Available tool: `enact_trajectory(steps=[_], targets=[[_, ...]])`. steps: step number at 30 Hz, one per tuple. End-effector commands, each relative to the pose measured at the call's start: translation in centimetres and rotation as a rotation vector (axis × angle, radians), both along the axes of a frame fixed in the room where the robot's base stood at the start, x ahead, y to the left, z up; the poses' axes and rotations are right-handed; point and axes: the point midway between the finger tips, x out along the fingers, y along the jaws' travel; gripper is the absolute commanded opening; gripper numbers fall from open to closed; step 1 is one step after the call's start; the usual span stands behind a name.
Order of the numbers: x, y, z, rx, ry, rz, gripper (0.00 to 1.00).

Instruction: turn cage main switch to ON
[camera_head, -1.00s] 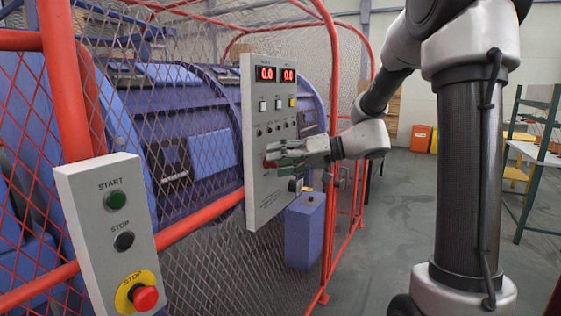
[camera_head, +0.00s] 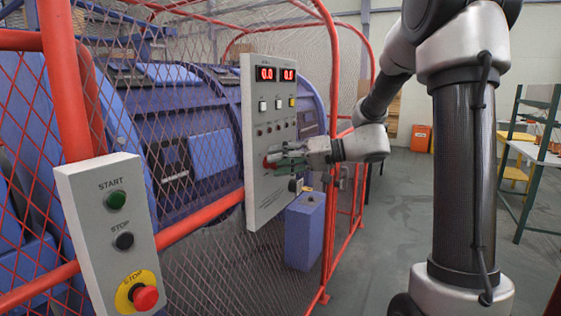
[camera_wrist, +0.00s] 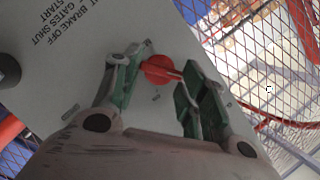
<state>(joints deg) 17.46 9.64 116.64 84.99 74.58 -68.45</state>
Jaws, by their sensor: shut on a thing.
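The cage main switch is a red rotary knob (camera_wrist: 158,69) with a red lever pointing to the right in the wrist view. It sits on a light grey control panel (camera_head: 262,205), and in the head view the red knob (camera_head: 268,163) shows low on the panel face. My gripper (camera_wrist: 163,88), with green-padded fingers, has the knob between its fingertips and is shut on it. In the head view my gripper (camera_head: 276,162) reaches the panel from the right. The ON and OFF marks by the knob are too blurred to read.
The panel has red displays (camera_head: 277,74) and small buttons above my gripper. A red-framed mesh cage stands behind it. A blue box (camera_head: 304,230) is below right. A second panel with START, STOP and a red mushroom button (camera_head: 145,298) is at front left.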

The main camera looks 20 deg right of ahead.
Motion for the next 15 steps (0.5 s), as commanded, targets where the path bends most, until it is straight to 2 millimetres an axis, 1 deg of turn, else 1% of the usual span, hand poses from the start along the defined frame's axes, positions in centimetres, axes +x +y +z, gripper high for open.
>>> enact_trajectory(steps=[15], targets=[[0.16, -0.23, -0.73, 0.339, 0.335, -0.001, 0.18]])
